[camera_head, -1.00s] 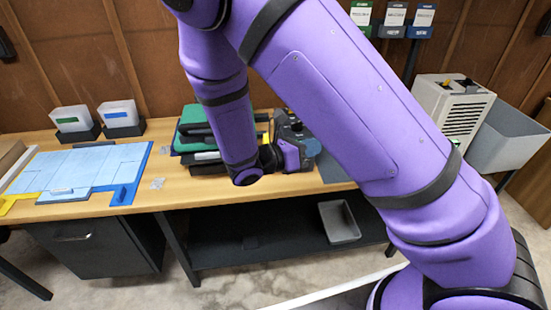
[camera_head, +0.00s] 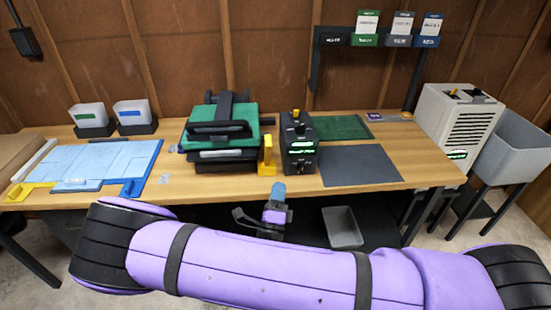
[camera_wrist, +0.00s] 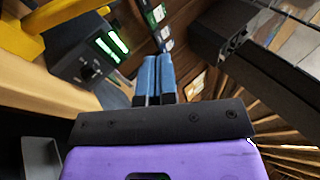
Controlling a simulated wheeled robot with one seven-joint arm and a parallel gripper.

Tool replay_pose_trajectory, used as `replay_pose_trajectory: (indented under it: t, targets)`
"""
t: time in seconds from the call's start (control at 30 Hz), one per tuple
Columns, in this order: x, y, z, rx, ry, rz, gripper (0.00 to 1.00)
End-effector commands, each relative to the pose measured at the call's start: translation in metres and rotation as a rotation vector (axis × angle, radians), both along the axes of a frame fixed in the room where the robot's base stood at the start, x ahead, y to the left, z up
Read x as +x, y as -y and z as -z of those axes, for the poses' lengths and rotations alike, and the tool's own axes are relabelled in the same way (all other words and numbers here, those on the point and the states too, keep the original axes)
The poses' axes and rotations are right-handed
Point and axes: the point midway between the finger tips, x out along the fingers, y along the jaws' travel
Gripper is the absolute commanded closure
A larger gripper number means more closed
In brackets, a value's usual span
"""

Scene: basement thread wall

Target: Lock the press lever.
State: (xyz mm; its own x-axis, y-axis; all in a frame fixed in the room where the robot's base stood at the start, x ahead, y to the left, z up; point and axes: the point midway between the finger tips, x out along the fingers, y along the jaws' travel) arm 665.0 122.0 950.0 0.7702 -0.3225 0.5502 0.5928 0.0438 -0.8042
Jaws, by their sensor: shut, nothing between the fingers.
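A yellow upright piece (camera_head: 267,155) stands at the press's right side; a yellow part (camera_wrist: 18,38) also shows at the upper left in the wrist view. My gripper (camera_head: 279,187) is in front of the table edge, apart from the press. Its blue fingers (camera_wrist: 154,72) are together and empty in the wrist view.
A black box (camera_head: 298,150) with green displays stands right of the yellow piece. A grey mat (camera_head: 360,166) and green mat (camera_head: 340,127) lie to its right. A blue board (camera_head: 90,162) lies at the left. A grey tray (camera_head: 343,228) is below the table.

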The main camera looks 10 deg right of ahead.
Motion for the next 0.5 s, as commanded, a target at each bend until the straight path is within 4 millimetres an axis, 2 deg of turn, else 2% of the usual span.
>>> replay_pose_trajectory:
  t: [0.2, 0.5]
  targets:
    - [-0.004, -0.022, 0.025, -0.166, -0.021, -0.111, 1.00]
    - [-0.006, -0.030, 0.034, -0.228, -0.027, -0.153, 1.00]
